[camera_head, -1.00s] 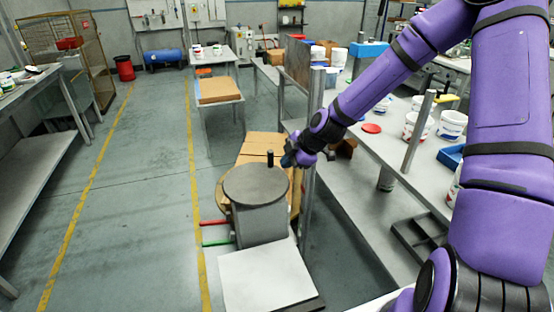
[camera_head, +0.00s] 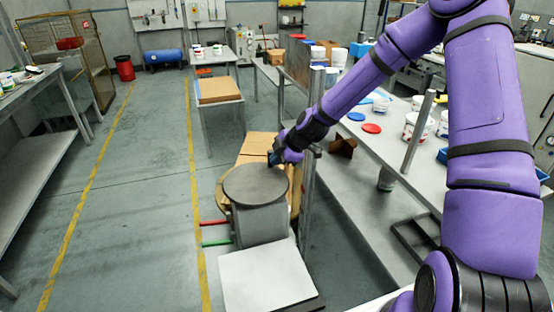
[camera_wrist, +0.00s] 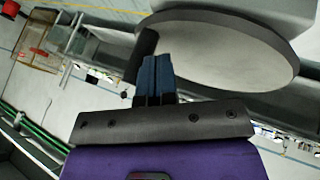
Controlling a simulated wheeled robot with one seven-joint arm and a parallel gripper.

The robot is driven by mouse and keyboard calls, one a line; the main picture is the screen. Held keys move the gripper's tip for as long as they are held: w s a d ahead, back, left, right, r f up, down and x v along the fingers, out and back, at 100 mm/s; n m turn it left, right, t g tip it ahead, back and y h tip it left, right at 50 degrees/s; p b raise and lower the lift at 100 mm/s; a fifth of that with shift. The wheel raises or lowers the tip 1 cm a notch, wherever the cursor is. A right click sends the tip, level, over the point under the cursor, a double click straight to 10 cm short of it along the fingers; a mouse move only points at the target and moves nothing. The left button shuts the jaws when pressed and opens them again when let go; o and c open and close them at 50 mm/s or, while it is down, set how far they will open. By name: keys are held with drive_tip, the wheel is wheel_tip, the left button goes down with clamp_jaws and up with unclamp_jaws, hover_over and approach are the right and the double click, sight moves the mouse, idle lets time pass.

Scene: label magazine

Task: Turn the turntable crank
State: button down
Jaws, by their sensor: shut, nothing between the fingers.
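The turntable is a round grey disc (camera_head: 252,184) on a grey block; its underside-lit face and rim also fill the upper right of the wrist view (camera_wrist: 225,50). A dark upright peg, apparently the crank handle (camera_wrist: 146,44), stands at the disc's edge just beyond my fingers in the wrist view. In the head view the peg is hidden behind my gripper (camera_head: 273,161), which is at the disc's far right edge. My blue fingers (camera_wrist: 153,72) are shut with nothing between them. They are close beside the peg; I cannot tell whether they touch it.
A metal post (camera_head: 308,190) stands close to the right of the turntable. A long workbench (camera_head: 375,150) with tubs and lids is farther right. Red (camera_head: 214,223) and green bars (camera_head: 217,243) stick out left of the block. A pale flat board (camera_head: 262,278) lies in front. The left floor is clear.

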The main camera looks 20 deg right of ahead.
drive_tip(key=shift+w+a+n+g+y, duration=0.1)
drive_tip(key=shift+w+n+g+y, duration=0.25)
drive_tip(key=shift+n, duration=0.15)
drive_tip(key=shift+w+a+n+g+y, duration=0.15)
drive_tip(key=shift+w+a+n+g, duration=0.2)
drive_tip(key=shift+n, duration=0.2)
drive_tip(key=shift+w+a+n+g+y, duration=0.1)
drive_tip(key=shift+w+n+g, duration=0.1)
drive_tip(key=shift+w+n, duration=0.3)
drive_tip(key=n, duration=0.1)
drive_tip(key=w+a+n+g, duration=0.1)
drive_tip(key=n, duration=0.1)
drive_tip(key=shift+w+a+g+y, duration=0.1)
drive_tip(key=shift+a+g+y, duration=0.1)
drive_tip(key=shift+g+y, duration=0.1)
drive_tip(key=shift+w+a+n+g, duration=0.25)
drive_tip(key=shift+a+n+g, duration=0.2)
drive_tip(key=shift+n, duration=0.2)
drive_tip(key=shift+w+a+n+g, duration=0.25)
drive_tip(key=shift+a+n+g, duration=0.15)
drive_tip(key=shift+n, duration=0.2)
drive_tip(key=shift+w+a+n+g, duration=0.3)
drive_tip(key=shift+a+n+g, duration=0.5)
drive_tip(key=shift+n, duration=0.4)
drive_tip(key=shift+a, duration=0.5)
drive_tip(key=shift+r, duration=0.1)
